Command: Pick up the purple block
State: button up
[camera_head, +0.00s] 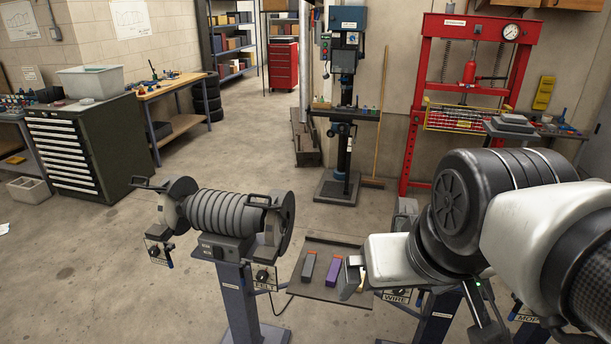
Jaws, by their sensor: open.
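The purple block (333,274) lies on a dark flat tray (312,293) in the lower middle of the picture. My gripper (351,277) is just right of the purple block, at the end of my white and black arm. It is small in the picture and partly covered by my own wrist. It is open, and no block shows between its fingers. I cannot tell how high it is above the tray. A dark grey block (308,267) lies on the tray to the left of the purple block, with a clear gap between them.
A bench grinder (225,213) on a blue pedestal stands close left of the tray. More pedestals with labels (397,296) stand under my arm at right. A drill press (344,110) and a red press (466,90) stand behind. The floor (110,270) at left is open.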

aim_at(334, 270)
jog(key=k+j, duration=0.1)
jog(key=i+j+z, duration=0.3)
jog(key=i, duration=0.2)
jog(key=i+j+z, duration=0.25)
jog(key=i+j, duration=0.2)
